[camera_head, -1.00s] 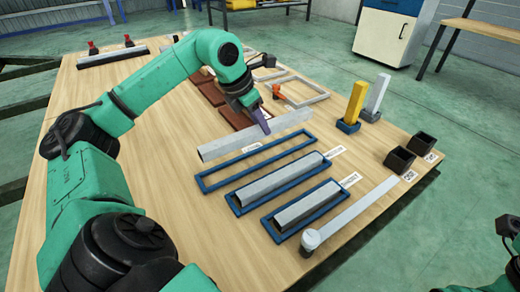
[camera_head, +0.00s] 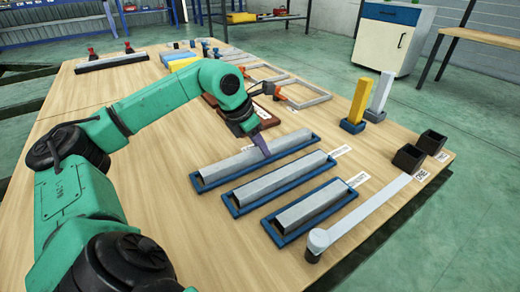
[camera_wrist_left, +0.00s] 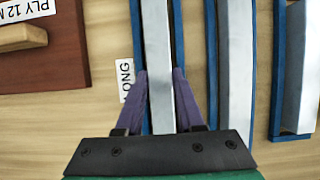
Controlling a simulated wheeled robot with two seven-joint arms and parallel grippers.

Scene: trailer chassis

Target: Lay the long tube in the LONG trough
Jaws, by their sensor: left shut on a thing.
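The long tube (camera_head: 225,168) is a grey square bar. It lies lengthwise along the LONG trough, inside its blue rim (camera_head: 240,175). My left gripper (camera_head: 263,151) is shut on the tube near its middle, from above. In the left wrist view, the purple fingers (camera_wrist_left: 160,95) stand on both sides of the tube (camera_wrist_left: 157,45), with blue trough wall (camera_wrist_left: 138,35) along it. I cannot tell whether the tube rests fully on the trough floor. The LONG label (camera_wrist_left: 126,80) is partly hidden by a finger. My right gripper is out of view.
Two shorter blue troughs, each with a grey tube (camera_head: 275,181) (camera_head: 315,207), lie in front, parallel. Yellow (camera_head: 358,100) and grey (camera_head: 381,92) posts and two black boxes (camera_head: 408,157) stand at right. A brown board (camera_wrist_left: 40,50) lies beside the LONG trough.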

